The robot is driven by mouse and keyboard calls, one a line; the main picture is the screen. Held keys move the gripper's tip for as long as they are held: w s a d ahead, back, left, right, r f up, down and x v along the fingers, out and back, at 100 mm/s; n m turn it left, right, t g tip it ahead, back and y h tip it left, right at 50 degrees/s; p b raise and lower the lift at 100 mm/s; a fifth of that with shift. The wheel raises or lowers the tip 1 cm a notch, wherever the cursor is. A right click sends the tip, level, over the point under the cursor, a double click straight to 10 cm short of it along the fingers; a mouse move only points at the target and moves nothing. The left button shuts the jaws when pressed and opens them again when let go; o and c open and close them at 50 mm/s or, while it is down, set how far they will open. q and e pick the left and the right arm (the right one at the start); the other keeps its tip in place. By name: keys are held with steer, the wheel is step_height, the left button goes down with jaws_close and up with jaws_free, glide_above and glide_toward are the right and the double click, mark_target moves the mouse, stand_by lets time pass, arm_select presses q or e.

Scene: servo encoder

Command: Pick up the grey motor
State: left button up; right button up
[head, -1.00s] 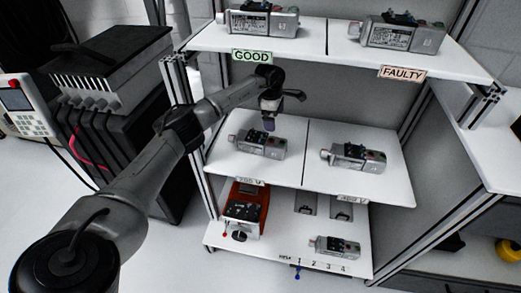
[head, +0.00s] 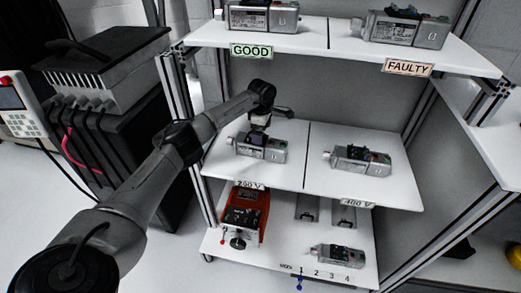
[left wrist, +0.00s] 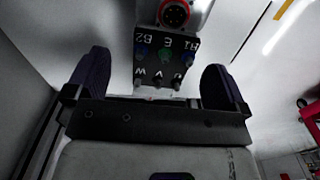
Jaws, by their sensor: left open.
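A grey motor (head: 272,151) lies on the left half of the middle shelf, above the 200 V label. My left gripper (head: 256,140) is at this motor, its purple fingertips over the motor's top and partly hiding it. In the left wrist view, the gripper (left wrist: 157,72) is open, with one purple finger on each side. Another grey motor (head: 361,160) lies on the right half of this shelf. My right gripper is not in view.
Two more grey motors (head: 262,17) (head: 405,28) lie on the top shelf, above the GOOD (head: 251,51) and FAULTY (head: 408,68) labels. The bottom shelf holds a red-orange tester (head: 248,212) and a smaller grey motor (head: 336,256). The top shelf overhangs the middle one.

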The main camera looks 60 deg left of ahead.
arm_select(q)
steer(key=f+b, duration=0.3)
steer(key=f, duration=0.1)
steer(key=shift+s+d, duration=0.1)
steer(key=shift+s, duration=0.2)
steer(key=shift+f+b, duration=0.35)
steer(key=shift+f, duration=0.2)
steer(key=shift+r, duration=0.1)
steer(key=shift+c, duration=1.2)
steer(key=c, duration=1)
steer(key=shift+r, duration=0.15)
steer(key=shift+c, duration=0.2)
